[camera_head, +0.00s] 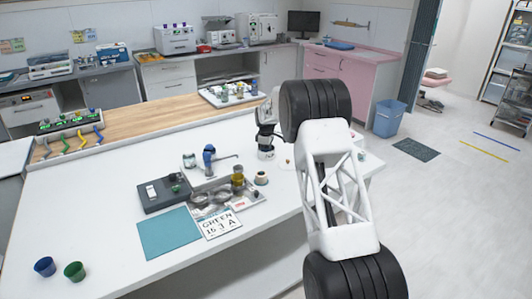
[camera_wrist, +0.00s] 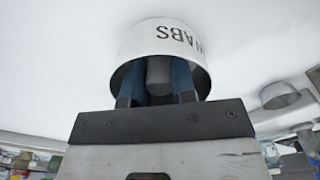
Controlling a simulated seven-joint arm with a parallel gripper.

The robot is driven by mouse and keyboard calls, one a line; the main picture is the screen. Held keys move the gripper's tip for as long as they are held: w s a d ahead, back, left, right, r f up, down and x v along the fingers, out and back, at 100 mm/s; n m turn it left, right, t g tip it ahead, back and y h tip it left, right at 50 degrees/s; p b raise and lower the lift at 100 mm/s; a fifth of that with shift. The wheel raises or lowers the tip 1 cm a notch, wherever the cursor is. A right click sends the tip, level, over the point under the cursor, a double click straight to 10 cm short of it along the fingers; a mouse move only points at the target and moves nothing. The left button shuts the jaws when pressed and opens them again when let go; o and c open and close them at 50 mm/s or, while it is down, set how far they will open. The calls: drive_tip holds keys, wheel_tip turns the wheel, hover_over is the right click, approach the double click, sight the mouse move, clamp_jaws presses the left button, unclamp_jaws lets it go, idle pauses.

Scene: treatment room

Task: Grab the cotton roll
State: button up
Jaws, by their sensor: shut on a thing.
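In the wrist view, my gripper (camera_wrist: 156,82) reaches into the mouth of a white cup (camera_wrist: 150,42) with black lettering ending in "ABS", which shows upside down. A greyish cylinder, seemingly the cotton roll (camera_wrist: 159,72), is between my two bluish fingers, which are shut on it. The roll's far end and my fingertips are hidden inside the cup. In the head view, my gripper (camera_head: 266,139) is small, just above a white cup (camera_head: 266,153) on the white table. The roll cannot be made out there.
Blue (camera_head: 44,266) and green (camera_head: 75,271) cups stand front left.

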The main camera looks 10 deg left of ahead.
drive_tip(key=shift+r, duration=0.15)
drive_tip(key=shift+r, duration=4.8)
